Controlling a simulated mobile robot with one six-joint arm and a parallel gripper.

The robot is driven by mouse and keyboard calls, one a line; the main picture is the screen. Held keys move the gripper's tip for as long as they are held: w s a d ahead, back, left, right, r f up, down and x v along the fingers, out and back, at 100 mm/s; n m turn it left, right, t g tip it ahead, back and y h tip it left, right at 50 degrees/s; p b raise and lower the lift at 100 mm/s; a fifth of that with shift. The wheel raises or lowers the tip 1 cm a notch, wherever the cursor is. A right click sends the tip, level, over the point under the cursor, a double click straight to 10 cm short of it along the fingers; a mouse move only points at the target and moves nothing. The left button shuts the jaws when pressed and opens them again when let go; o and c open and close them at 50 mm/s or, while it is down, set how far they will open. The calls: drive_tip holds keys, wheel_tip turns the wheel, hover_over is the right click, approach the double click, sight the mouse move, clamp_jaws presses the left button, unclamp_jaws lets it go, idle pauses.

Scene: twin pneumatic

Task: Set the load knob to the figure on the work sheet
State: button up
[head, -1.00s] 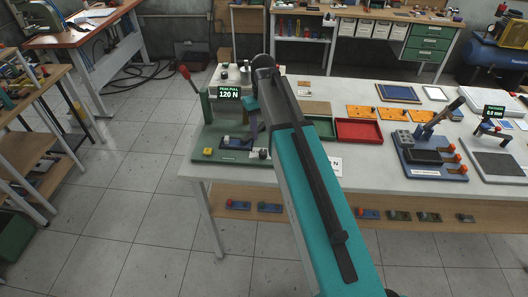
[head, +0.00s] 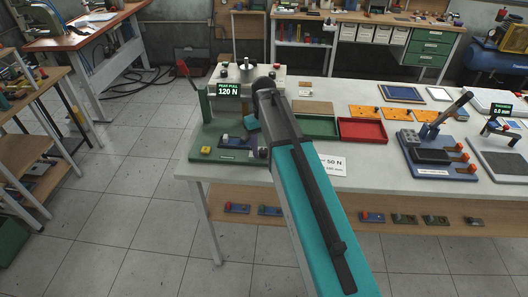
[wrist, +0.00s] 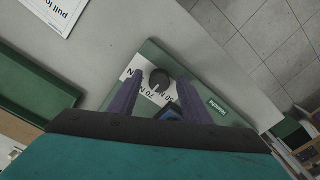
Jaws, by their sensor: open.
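The load knob (wrist: 159,80), dark and round, sits on a white scale plate (wrist: 151,92) in the wrist view. "70 N" and part of another "N" figure show, but the pointer's setting is too small to tell. My gripper (wrist: 160,86) is open, its two purple fingers apart on either side of the knob in this view; contact cannot be told. In the head view the knob (head: 263,152) is partly behind my arm. The work sheet (head: 331,164) lies on the bench and shows "50 N", its left part covered by my arm. Its corner also shows in the wrist view (wrist: 55,12).
The green pull tester (head: 215,145) has a red-tipped lever (head: 184,70) and a display (head: 227,87) reading "PEAK PULL 120 N". A green tray (head: 315,127) and a red tray (head: 362,131) stand to the right. A lever press (head: 435,155) is farther right.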

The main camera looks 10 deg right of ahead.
drive_tip(key=shift+f, duration=0.35)
drive_tip(key=c, duration=1)
drive_tip(key=shift+c, duration=0.2)
drive_tip(key=shift+n, duration=0.4)
drive_tip(key=n, duration=1.1)
drive_tip(key=shift+w+d+b, duration=0.1)
drive_tip(key=shift+w+b, duration=0.05)
drive_tip(key=shift+b, duration=0.15)
